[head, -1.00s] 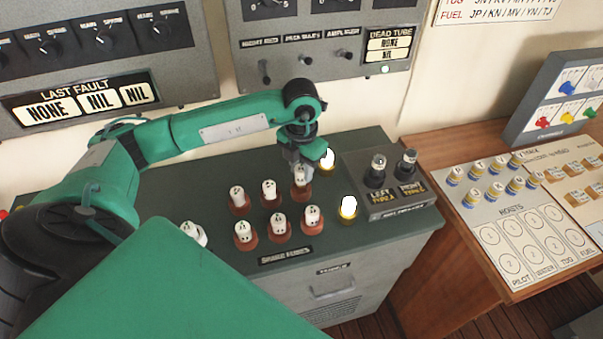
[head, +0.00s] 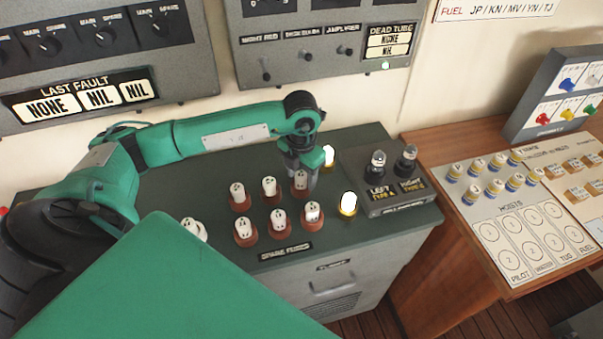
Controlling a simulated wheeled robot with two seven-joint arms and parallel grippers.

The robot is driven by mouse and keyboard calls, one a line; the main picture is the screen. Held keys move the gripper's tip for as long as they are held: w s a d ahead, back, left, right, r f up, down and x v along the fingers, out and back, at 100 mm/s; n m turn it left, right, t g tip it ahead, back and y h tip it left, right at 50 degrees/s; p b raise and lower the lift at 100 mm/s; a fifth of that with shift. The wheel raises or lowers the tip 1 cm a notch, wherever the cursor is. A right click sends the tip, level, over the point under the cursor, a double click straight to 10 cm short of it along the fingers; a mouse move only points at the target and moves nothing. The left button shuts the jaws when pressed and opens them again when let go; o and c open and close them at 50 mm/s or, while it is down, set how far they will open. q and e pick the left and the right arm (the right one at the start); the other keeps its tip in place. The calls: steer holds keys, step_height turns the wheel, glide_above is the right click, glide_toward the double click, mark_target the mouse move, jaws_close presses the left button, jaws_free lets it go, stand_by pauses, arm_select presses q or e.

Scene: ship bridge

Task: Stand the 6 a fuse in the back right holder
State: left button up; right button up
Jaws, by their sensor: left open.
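My left gripper (head: 301,170) points down over the back right brown holder (head: 300,193). It is open, with its fingers around the upper part of a white fuse (head: 300,181). This fuse stands upright at that holder; the fingers partly hide it, and I cannot tell how deep it sits. Other white fuses stand in brown holders: back left (head: 238,190), back middle (head: 269,184), and a front row (head: 279,216). The fuse ratings are too small to read. My right gripper is not in view.
Two glowing white lamps in yellow bases stand right of the holders, one behind (head: 329,155) and one in front (head: 348,202). A black tube stand (head: 400,208) is further right. Another white fuse (head: 194,229) is at the left, partly hidden by my green body.

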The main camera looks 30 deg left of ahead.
mark_target(301, 174)
arm_select(q)
steer(key=shift+r+p, duration=0.45)
step_height(301, 174, up, 12)
steer(key=b, duration=0.3)
steer(key=shift+b, duration=0.35)
steer(key=shift+f, duration=0.1)
